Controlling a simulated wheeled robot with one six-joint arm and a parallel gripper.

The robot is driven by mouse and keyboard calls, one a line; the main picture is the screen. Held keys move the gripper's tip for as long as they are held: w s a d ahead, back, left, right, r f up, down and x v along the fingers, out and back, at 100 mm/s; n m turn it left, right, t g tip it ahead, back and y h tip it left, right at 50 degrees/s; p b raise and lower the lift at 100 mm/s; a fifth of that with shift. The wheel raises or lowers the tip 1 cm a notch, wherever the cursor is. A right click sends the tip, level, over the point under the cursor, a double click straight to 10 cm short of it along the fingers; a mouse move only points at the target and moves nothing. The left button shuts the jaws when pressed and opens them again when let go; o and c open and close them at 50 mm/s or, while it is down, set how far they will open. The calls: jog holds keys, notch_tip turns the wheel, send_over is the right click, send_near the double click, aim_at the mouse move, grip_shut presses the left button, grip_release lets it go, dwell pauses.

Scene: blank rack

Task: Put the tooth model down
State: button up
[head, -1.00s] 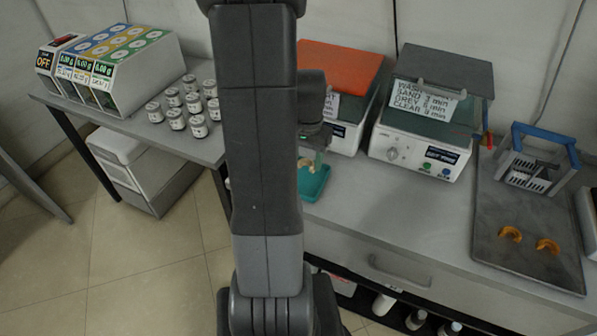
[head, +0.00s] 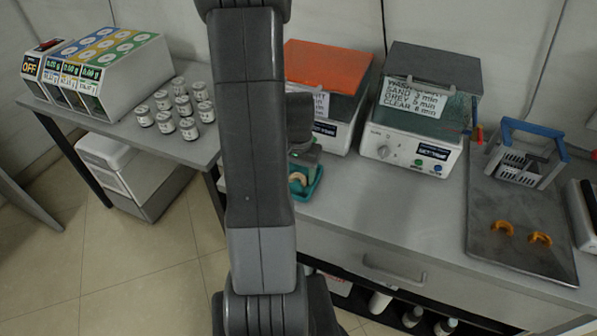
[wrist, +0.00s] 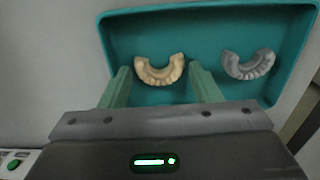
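A cream, horseshoe-shaped tooth model (wrist: 160,72) lies in a teal tray (wrist: 200,17), seen in the wrist view. My gripper (wrist: 160,75) is over the tray, its two pale green fingers on either side of the cream model with narrow gaps showing. A grey tooth model (wrist: 249,66) lies to the right in the same tray, outside the fingers. In the head view my arm hides much of the teal tray (head: 312,190), and part of the cream model (head: 298,180) shows below my gripper.
Behind the tray stand an orange-lidded box (head: 335,65) and a grey-lidded curing box (head: 410,150). At right, a metal tray (head: 510,265) holds two orange arches (head: 540,239) and a blue-handled rack (head: 520,165). Several jars (head: 188,128) stand on the left table.

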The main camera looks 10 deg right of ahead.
jog(key=shift+r, duration=0.15)
notch_tip(320, 180, up, 12)
jog(key=p, duration=0.1)
dwell(0.5)
notch_tip(320, 180, down, 13)
jog(key=shift+r+b, duration=0.1)
jog(key=shift+b, duration=0.6)
notch_tip(320, 180, up, 3)
jog(key=shift+p, duration=0.4)
jog(key=shift+r, duration=0.65)
